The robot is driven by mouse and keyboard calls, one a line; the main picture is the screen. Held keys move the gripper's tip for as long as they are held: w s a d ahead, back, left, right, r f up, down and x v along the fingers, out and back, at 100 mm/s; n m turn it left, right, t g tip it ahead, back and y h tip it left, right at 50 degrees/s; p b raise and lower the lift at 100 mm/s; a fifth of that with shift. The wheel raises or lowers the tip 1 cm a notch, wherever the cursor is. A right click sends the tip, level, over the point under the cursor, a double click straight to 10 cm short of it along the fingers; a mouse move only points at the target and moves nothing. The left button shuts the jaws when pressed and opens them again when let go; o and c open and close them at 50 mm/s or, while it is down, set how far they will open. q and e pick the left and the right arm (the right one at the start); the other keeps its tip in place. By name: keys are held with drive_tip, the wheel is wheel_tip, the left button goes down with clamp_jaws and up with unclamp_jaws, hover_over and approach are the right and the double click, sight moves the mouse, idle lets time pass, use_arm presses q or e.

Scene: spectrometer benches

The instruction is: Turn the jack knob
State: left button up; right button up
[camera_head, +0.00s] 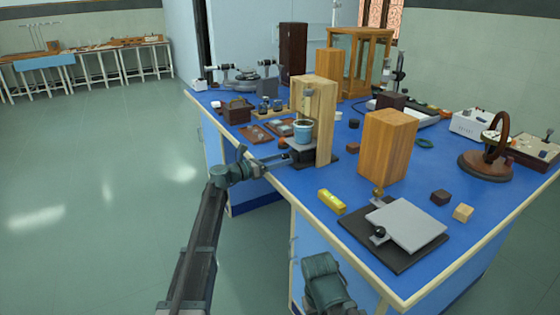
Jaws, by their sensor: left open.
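A small jack (300,145) with a grey top stands under a blue cup (303,131) inside an upright wooden frame (326,118). My left gripper (287,158) is at the table's left edge, level with the jack and just left of it. It is open; its fingers are small and dark here, and I cannot tell if they touch the jack. The jack's knob is not clear, being small or hidden by the gripper. A flat grey plate (408,224) on a black base stands nearer, with a dark round knob (379,233) at its left side.
Small trays (255,134) and a dark box (236,111) are left of the frame. Open floor lies left of the blue table (292,187).

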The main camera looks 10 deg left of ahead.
use_arm(q)
clamp_jaws()
idle(0.4)
drive_tip(key=shift+m, duration=0.3)
drive_tip(key=shift+m, duration=3.1)
unclamp_jaws()
